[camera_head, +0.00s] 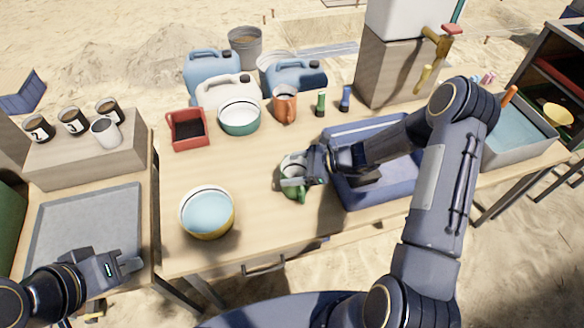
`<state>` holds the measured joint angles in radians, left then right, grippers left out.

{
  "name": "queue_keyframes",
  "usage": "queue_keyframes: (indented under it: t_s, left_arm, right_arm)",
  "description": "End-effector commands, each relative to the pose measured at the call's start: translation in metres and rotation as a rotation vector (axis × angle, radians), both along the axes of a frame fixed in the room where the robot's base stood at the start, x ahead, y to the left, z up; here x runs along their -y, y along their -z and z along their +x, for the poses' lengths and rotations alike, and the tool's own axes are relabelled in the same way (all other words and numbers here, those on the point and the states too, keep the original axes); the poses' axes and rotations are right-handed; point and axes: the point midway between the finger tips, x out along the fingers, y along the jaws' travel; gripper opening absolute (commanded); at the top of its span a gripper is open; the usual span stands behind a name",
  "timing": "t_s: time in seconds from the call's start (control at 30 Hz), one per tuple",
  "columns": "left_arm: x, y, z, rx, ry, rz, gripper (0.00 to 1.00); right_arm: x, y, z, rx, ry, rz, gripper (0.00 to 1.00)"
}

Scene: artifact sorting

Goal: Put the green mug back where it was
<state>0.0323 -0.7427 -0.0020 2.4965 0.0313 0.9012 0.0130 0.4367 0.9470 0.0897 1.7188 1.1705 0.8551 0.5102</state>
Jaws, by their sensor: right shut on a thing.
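The green mug (291,164) with a pale inside is in the middle of the wooden table, just left of the blue bin (338,196). My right gripper (304,178) reaches in from the right and is shut on the green mug at its near right side. The fingers hide part of the mug, and I cannot tell whether its base touches the table. My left gripper (127,266) is over the front part of the grey tray (70,225) at the left. Its fingers look apart, with nothing between them.
An orange mug (285,104), a green-and-white bowl (239,117) and a red box (188,130) stand behind. A yellow basin (207,213) of water is front left. Blue jugs (212,72) line the back. Bare tabletop lies between basin and green mug.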

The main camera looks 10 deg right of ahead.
Motion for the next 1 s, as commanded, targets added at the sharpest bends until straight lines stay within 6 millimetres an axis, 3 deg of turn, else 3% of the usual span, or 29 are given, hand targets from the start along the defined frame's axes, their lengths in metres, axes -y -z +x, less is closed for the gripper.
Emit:
queue_keyframes:
  t_s: [0.2, 0.23, 0.4, 0.77, 1.0]
  left_arm:
    - [0.000, 0.005, 0.000, 0.000, 0.000, 0.000, 0.00]
    - [0.000, 0.004, 0.000, 0.000, 0.000, 0.000, 0.00]
    - [0.000, 0.003, 0.000, 0.000, 0.000, 0.000, 0.00]
    - [0.000, -0.002, 0.000, 0.000, 0.000, 0.000, 0.00]
    - [0.000, 0.004, 0.000, 0.000, 0.000, 0.000, 0.00]
  right_arm:
    - [0.000, 0.004, 0.000, 0.000, 0.000, 0.000, 0.39]
    - [0.000, 0.004, 0.000, 0.000, 0.000, 0.000, 0.75]
    - [0.000, 0.003, 0.000, 0.000, 0.000, -0.001, 0.95]
    - [0.001, -0.003, 0.000, 0.000, 0.001, 0.000, 0.95]
    - [0.040, -0.018, -0.013, 0.004, 0.004, -0.004, 0.95]
